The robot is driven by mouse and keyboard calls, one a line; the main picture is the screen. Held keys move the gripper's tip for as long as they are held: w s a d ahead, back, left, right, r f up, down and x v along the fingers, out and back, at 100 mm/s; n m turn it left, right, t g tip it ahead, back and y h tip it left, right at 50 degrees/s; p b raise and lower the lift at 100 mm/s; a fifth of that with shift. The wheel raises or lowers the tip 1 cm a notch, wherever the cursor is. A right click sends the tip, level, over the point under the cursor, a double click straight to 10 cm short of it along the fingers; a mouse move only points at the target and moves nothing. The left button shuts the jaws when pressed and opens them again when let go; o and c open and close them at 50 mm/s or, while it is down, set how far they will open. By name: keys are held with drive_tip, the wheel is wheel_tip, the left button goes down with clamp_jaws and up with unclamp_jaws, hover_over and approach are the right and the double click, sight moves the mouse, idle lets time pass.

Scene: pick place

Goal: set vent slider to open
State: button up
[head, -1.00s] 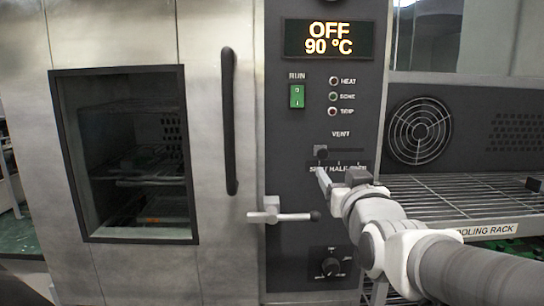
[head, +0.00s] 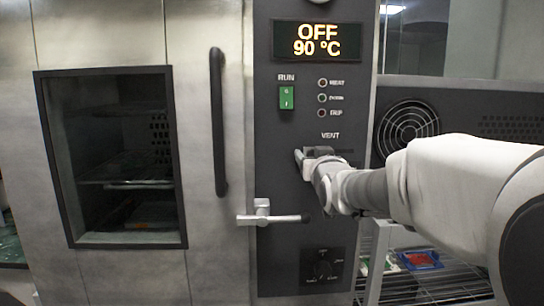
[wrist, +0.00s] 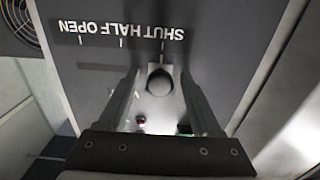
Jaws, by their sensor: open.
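The vent slider knob (wrist: 160,82) shows as a dark rounded knob in the wrist view, which sees the panel upside down. It stands at the SHUT mark, the end of the scale away from OPEN. My gripper (wrist: 160,97) is open, with one finger on each side of the knob; I cannot tell whether either finger touches it. In the head view my gripper (head: 303,158) is at the panel just below the VENT label, and it hides the knob. The scale label (wrist: 120,29) reads SHUT, HALF, OPEN, with OPEN towards the fan grille.
The display (head: 316,41) reads OFF and 90 °C. A green RUN switch (head: 286,98) and several lamps sit above the slider. A door latch lever (head: 272,219) sticks out below left, and a dial (head: 322,268) lies lower. The rack (head: 440,290) is at right.

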drive_tip(key=shift+w, duration=0.1)
drive_tip(key=shift+c, duration=0.3)
clamp_jaws()
idle(1.2)
